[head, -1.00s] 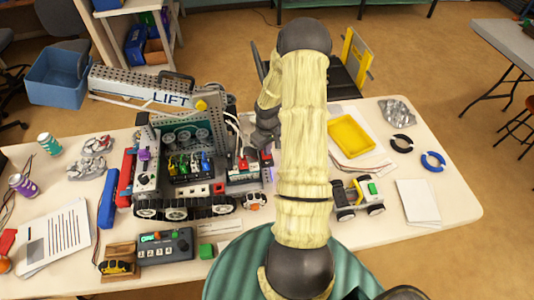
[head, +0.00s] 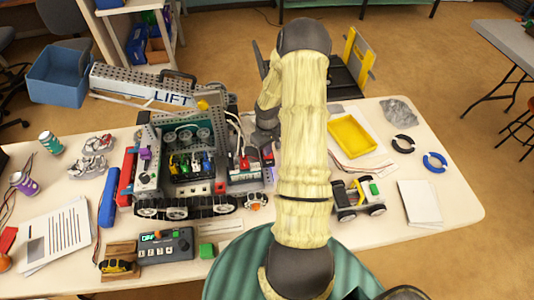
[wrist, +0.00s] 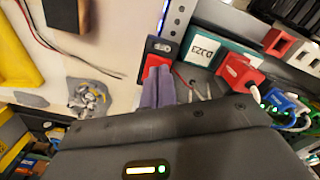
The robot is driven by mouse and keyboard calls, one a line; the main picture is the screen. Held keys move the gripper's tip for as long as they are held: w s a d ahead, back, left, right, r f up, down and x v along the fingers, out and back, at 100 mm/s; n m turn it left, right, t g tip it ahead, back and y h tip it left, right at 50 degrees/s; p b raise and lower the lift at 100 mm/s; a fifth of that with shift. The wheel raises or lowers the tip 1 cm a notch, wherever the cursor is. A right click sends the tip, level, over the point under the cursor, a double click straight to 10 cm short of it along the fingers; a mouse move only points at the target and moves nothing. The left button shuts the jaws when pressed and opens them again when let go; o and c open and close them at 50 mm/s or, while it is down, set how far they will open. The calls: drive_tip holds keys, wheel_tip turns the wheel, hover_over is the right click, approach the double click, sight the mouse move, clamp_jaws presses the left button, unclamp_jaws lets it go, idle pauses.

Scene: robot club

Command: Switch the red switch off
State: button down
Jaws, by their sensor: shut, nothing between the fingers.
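The red switch (wrist: 158,50) is a small red housing with a dark rocker, at the top middle of the wrist view. In the head view the red switch (head: 268,154) shows at the right side of the tracked LIFT robot (head: 185,205). My gripper (wrist: 158,72) is shut and empty. Its purple-grey fingertips overlap the near end of the switch in the wrist view; I cannot tell whether they touch it. In the head view my arm hides most of the gripper. The rocker's position is too small to read.
A yellow tray (head: 352,136) and a small wheeled car (head: 358,197) lie right of my arm. A grey control box (head: 167,247) stands at the front.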

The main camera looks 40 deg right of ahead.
drive_tip(key=shift+s+d+f, duration=0.15)
drive_tip(key=shift+s+f, duration=0.05)
drive_tip(key=shift+f, duration=0.1)
drive_tip(key=shift+w+f+b, duration=0.1)
drive_tip(key=shift+f+b, duration=0.35)
drive_tip(key=shift+b, duration=0.1)
idle(0.4)
drive_tip(key=shift+r, duration=0.1)
drive_tip(key=shift+r+p, duration=2.8)
drive_tip(key=shift+r, duration=0.65)
drive_tip(key=shift+a+r, duration=0.15)
drive_tip(key=shift+a, duration=0.05)
drive_tip(key=s+a+r+t+b, duration=0.1)
drive_tip(key=s+a+r+b, duration=0.1)
drive_tip(key=a+r, duration=0.85)
drive_tip(key=s+a+r+t+b, duration=0.1)
drive_tip(key=s+a+r, duration=0.6)
drive_tip(key=s+a, duration=0.3)
drive_tip(key=shift+a+r+m+t+b, duration=0.2)
drive_tip(key=shift+a+m+t+b, duration=0.15)
drive_tip(key=shift+a, duration=0.6)
